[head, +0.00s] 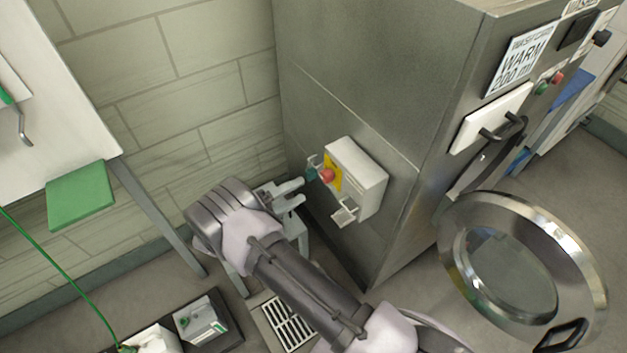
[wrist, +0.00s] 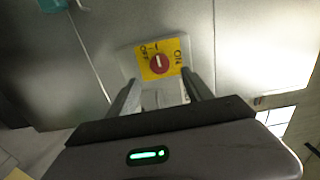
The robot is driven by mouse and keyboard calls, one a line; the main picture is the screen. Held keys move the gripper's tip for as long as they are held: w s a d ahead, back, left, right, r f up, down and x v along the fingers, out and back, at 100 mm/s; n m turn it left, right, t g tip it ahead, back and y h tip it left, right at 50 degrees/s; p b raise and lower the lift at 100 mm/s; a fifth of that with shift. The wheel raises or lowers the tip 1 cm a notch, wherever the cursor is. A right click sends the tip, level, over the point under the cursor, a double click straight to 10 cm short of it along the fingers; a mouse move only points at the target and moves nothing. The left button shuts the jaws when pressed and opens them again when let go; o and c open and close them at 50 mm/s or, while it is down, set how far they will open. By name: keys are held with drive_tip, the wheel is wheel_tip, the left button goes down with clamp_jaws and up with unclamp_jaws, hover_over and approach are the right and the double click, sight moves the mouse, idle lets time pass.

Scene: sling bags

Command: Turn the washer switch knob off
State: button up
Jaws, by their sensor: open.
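The washer switch knob (head: 327,175) is red and sits on a yellow plate on a white box (head: 362,178) fixed to the side of the steel washer (head: 350,60). My gripper (head: 297,192) is open in front of the box, apart from the knob. In the wrist view its fingers (wrist: 158,85) stand either side below the knob, with nothing between them.
The round washer door (head: 463,235) hangs open at right. A white table (head: 85,140) with a green pad (head: 80,195) stands at left. A floor drain grate (head: 289,322) and a black tray (head: 232,340) lie below. Brick wall is behind.

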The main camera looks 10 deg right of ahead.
drive_tip(key=v, duration=0.9)
drive_tip(key=shift+a, duration=0.25)
drive_tip(key=shift+s, duration=0.1)
drive_tip(key=d+r+m+g+y, duration=0.4)
drive_tip(key=d+r+m+g, duration=0.3)
drive_tip(key=r+m, duration=0.55)
drive_tip(key=s+d+r+m+y, duration=0.6)
drive_tip(key=s+d+r+m, duration=0.25)
drive_tip(key=r+m, duration=0.25)
drive_tip(key=s+a+r+m+t+y, duration=0.1)
drive_tip(key=s+r+m+t+y, duration=0.2)
drive_tip(key=s+m, duration=0.4)
drive_tip(key=s+a+r+m+t+y, duration=0.1)
drive_tip(key=s+r+m+t+y, duration=0.2)
drive_tip(key=s+m, duration=0.4)
drive_tip(key=r+m+y, duration=0.1)
drive_tip(key=m+y, duration=0.1)
drive_tip(key=m, duration=0.5)
drive_tip(key=shift+s+y, duration=0.3)
